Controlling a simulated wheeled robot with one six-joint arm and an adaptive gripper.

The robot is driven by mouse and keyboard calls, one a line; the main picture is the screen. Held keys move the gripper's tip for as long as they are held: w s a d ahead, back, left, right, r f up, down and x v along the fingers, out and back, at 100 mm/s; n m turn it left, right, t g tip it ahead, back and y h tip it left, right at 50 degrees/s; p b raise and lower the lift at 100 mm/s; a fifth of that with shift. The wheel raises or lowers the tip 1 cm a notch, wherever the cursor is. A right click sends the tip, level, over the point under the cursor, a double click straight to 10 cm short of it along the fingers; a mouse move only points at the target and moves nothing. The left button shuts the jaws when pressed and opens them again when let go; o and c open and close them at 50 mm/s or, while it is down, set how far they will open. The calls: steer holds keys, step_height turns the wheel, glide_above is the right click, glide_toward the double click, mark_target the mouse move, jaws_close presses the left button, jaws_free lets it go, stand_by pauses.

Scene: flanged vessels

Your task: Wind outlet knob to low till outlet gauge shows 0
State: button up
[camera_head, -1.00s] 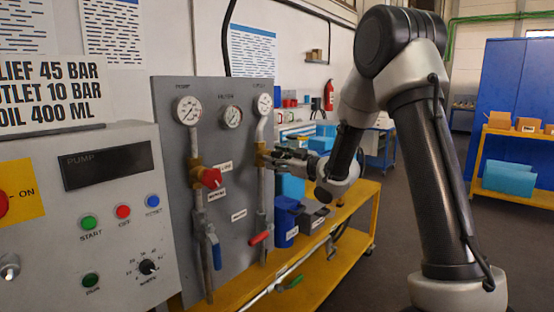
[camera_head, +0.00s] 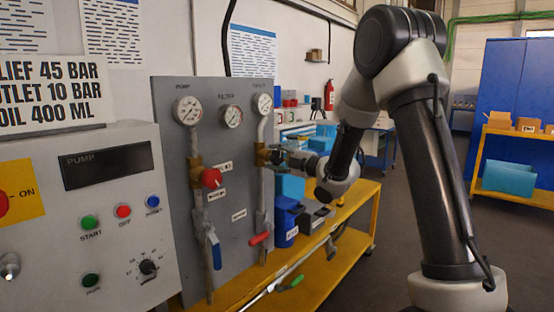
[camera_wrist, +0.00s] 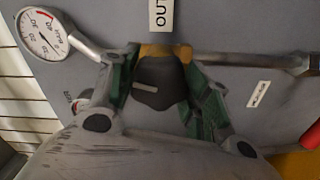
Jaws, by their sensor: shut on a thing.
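The outlet knob (camera_wrist: 160,80) is dark with a pale line on its face and sits on a brass fitting of the right-hand pipe. My gripper (camera_head: 276,157) reaches it from the right; in the wrist view its green-padded fingers (camera_wrist: 160,70) are shut on the knob's two sides. In the head view the knob is mostly hidden by the fingers. The outlet gauge (camera_head: 262,104) is at the top of that pipe. It also shows at upper left in the wrist view (camera_wrist: 40,34), tilted, with a red band; its reading is too small to tell surely.
A red knob (camera_head: 211,177) sits on the left pipe, beneath the pump gauge (camera_head: 187,111); the filter gauge (camera_head: 232,116) is between. Blue (camera_head: 216,253) and red (camera_head: 259,238) lever handles hang lower. A control box (camera_head: 90,220) stands at left, a yellow bench (camera_head: 335,270) below.

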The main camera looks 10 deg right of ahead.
steer(key=shift+f+n, duration=0.15)
steer(key=shift+n, duration=1.25)
steer(key=o, duration=1.1)
steer(key=shift+c, duration=0.2)
steer(key=v, duration=1.2)
